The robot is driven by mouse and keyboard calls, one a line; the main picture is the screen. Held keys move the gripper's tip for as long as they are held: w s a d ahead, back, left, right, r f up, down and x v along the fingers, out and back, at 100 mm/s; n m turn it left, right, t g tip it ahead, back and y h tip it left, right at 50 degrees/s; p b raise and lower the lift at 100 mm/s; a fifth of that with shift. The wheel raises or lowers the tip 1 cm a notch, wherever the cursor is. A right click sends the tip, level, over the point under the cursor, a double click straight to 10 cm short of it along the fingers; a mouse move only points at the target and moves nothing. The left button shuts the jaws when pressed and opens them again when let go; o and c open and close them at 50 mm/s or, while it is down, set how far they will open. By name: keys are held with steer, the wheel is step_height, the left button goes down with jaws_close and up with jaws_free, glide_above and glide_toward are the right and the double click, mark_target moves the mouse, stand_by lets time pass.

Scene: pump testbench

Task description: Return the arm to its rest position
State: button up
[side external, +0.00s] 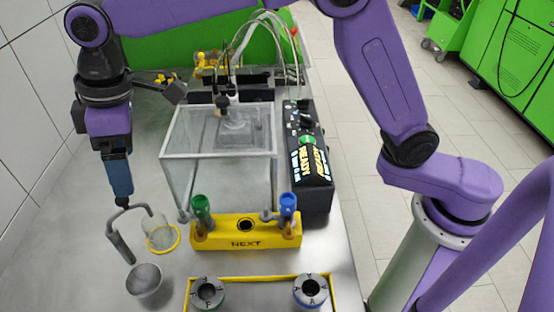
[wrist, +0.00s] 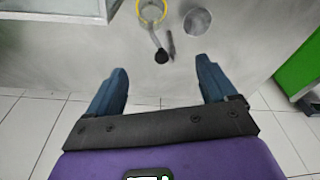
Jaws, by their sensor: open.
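My gripper (side external: 122,196) points down at the left of the bench in the side view. In the wrist view its two blue fingers (wrist: 160,78) are wide apart with nothing between them. A grey hooked tool (side external: 121,246) stands just below the fingers in the side view. In the wrist view a dark-ended piece (wrist: 161,56) and a slim grey piece (wrist: 171,42) lie beyond the fingertips, apart from them. Whether the gripper touches the tool is hard to tell in the side view.
A clear cup with a yellow ring (side external: 163,238) and a grey cup (side external: 144,281) stand near the gripper. A glass tank (side external: 220,165), a yellow NEXT block (side external: 246,233) and a black pump box (side external: 308,165) are to the right. A tiled wall (side external: 35,110) is at left.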

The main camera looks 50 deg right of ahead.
steer(key=s+d+f, duration=0.2)
steer(key=s+d, duration=0.6)
steer(key=d, duration=0.4)
steer(key=s+d+f, duration=0.2)
steer(key=s+d, duration=0.6)
steer(key=d, duration=0.3)
steer(key=s+d+f+h, duration=0.1)
steer(key=s+d+f, duration=0.2)
steer(key=s+d, duration=0.6)
steer(key=d, duration=0.3)
steer(key=shift+d+g, duration=0.3)
